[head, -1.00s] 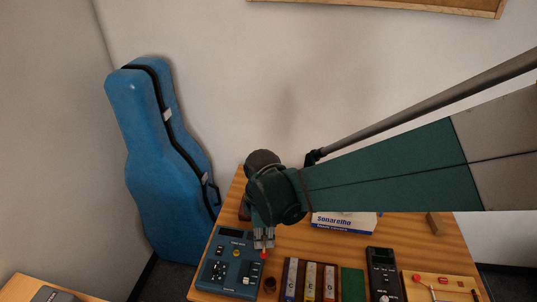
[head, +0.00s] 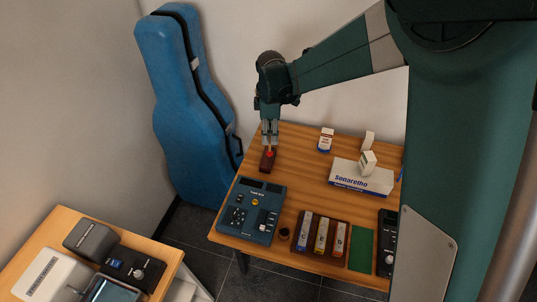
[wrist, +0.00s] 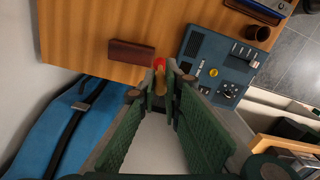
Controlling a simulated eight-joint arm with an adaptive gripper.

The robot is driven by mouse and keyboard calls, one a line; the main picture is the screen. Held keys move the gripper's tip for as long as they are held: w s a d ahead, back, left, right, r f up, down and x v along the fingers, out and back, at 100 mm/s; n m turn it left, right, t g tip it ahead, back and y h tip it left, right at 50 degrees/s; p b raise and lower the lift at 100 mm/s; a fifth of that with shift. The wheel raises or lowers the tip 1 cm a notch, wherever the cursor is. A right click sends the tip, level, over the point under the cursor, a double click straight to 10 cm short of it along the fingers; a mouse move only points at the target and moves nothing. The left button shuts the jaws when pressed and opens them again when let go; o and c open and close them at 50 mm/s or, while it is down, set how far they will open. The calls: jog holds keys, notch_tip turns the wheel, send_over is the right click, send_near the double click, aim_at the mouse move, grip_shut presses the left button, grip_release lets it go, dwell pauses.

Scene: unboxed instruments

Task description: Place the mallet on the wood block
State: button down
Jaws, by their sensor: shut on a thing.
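My gripper (head: 269,141) is shut on the mallet and points down near the table's far left corner. In the wrist view the mallet's tan handle (wrist: 160,82) is between the fingertips (wrist: 161,76), with its red head (wrist: 159,63) beyond them. The red head also shows in the head view (head: 270,153). The wood block (head: 267,162) is a dark red-brown bar on the table. In the head view the mallet head overlaps it; in the wrist view the block (wrist: 132,52) lies just left of the head. I cannot tell whether they touch.
A blue keypad instrument (head: 250,210) stands close in front of the block. A small brown cup (head: 284,233) and a rack of labelled bars (head: 321,235) are to its right. A Sonaretho box (head: 361,178) lies farther right. A blue case (head: 190,105) leans left of the table (head: 300,160).

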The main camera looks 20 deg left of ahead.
jog(key=w+a+p, duration=0.1)
jog(key=w+a, duration=0.2)
jog(key=w, duration=0.4)
jog(key=shift+w, duration=0.35)
jog(key=shift+f, duration=0.1)
notch_tip(320, 180, down, 6)
dwell(0.3)
jog(key=shift+f, duration=0.15)
jog(key=shift+f+p, duration=0.3)
jog(key=shift+f, duration=1.5)
jog(key=shift+f, duration=0.2)
jog(key=c, duration=2.5)
grip_release()
jog(key=shift+r, duration=0.25)
